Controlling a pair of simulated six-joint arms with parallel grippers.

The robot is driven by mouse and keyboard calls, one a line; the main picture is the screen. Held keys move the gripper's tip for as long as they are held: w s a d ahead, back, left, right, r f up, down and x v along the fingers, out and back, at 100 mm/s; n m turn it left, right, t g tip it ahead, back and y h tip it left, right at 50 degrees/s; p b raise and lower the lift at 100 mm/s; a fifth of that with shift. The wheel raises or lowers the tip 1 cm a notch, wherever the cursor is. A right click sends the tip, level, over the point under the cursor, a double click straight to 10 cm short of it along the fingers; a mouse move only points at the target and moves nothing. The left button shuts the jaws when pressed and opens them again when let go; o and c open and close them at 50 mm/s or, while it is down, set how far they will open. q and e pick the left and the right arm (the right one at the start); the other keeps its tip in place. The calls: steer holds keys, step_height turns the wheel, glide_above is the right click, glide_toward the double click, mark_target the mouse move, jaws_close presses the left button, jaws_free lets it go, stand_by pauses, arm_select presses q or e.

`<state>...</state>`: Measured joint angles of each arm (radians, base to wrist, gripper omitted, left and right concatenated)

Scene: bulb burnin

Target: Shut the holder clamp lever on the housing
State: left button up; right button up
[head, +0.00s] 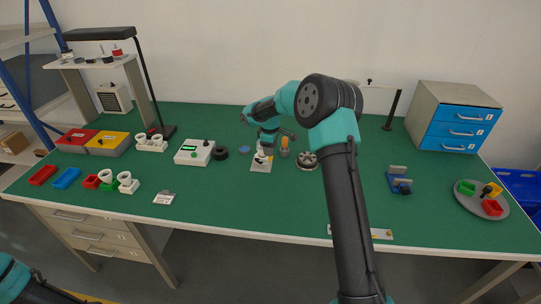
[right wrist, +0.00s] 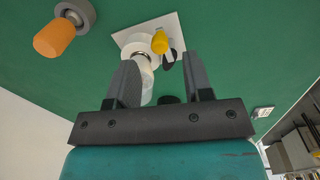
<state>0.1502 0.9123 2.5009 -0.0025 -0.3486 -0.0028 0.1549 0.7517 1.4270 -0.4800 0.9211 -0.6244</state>
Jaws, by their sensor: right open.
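The housing is a small white holder on a pale square plate (head: 261,166), near the middle of the green table. In the right wrist view its plate (right wrist: 133,36) and a yellow-tipped lever (right wrist: 160,42) show, with a small black part beside the lever. My right gripper (right wrist: 160,66) is open, its two fingers pointing at the holder. The yellow tip lies just beyond the gap between the fingertips. White rounded parts of the holder show near the left finger; I cannot tell whether they touch. In the head view my right gripper (head: 267,143) is right above the holder. My left gripper is out of view.
An orange-topped piece (head: 284,144) stands close to the right of the holder, and a round grey holed fixture (head: 307,160) beyond it.

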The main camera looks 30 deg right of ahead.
mark_target(264, 161)
steer(key=shift+f, duration=2)
steer(key=shift+c, duration=0.2)
jaws_close()
steer(key=shift+m, duration=0.4)
steer(key=m, duration=0.1)
steer(key=a+m, duration=0.1)
steer(key=m, duration=0.1)
steer(key=s+m, duration=0.1)
steer(key=m, duration=0.1)
steer(key=shift+s+a, duration=0.1)
steer(key=shift+a, duration=0.2)
steer(key=m, duration=0.1)
steer(key=a+m, duration=0.1)
steer(key=m, duration=0.1)
steer(key=shift+s+a+m, duration=0.15)
steer(key=shift+m, duration=0.15)
steer(key=shift+a+m+g, duration=0.15)
steer(key=shift+a+m, duration=0.1)
steer(key=shift+m, duration=0.4)
steer(key=shift+a+m+g, duration=0.15)
steer(key=shift+a+m, duration=0.1)
steer(key=shift+m, duration=0.4)
